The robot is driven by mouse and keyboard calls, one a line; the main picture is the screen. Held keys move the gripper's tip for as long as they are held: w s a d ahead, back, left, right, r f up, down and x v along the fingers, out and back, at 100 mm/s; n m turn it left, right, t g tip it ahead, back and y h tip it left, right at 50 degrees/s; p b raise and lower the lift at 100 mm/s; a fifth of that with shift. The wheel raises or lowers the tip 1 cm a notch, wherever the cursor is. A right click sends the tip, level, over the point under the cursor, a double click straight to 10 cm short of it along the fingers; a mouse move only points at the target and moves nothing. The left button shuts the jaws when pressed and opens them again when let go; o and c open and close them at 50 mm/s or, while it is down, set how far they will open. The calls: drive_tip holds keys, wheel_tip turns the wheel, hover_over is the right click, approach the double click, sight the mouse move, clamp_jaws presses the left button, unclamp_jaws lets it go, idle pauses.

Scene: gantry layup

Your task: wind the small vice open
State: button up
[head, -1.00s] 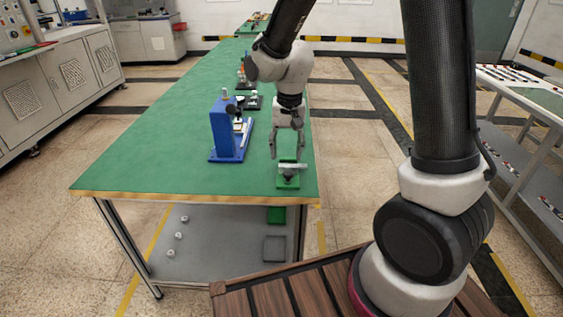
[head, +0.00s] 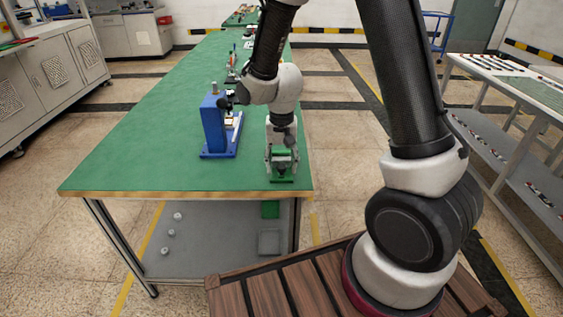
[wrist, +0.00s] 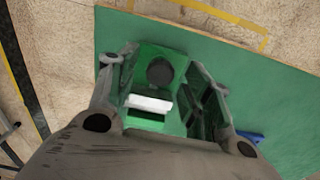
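The small vice is green, near the front right corner of the green bench. In the head view its base (head: 283,179) shows just below my gripper (head: 282,162), which hides most of the rest. In the wrist view the vice (wrist: 170,52) lies between the spread fingers of my gripper (wrist: 165,80). A pale jaw bar (wrist: 149,103) crosses it, and a dark round part (wrist: 160,71) is beyond the bar. My gripper points down and looks open around the vice. I cannot tell whether a finger touches it.
A blue upright press (head: 216,128) stands left of my gripper on the bench (head: 140,160). Small items stand farther back. The bench's front left is clear. A grey shelf (head: 215,235) below holds a few small parts. A rack stands at the right.

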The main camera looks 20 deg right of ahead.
drive_tip(key=c, duration=1)
drive_tip(key=shift+n, duration=0.4)
drive_tip(key=n, duration=0.4)
drive_tip(key=shift+n, duration=0.3)
drive_tip(key=n, duration=0.5)
drive_tip(key=shift+n, duration=0.3)
drive_tip(key=o, duration=1)
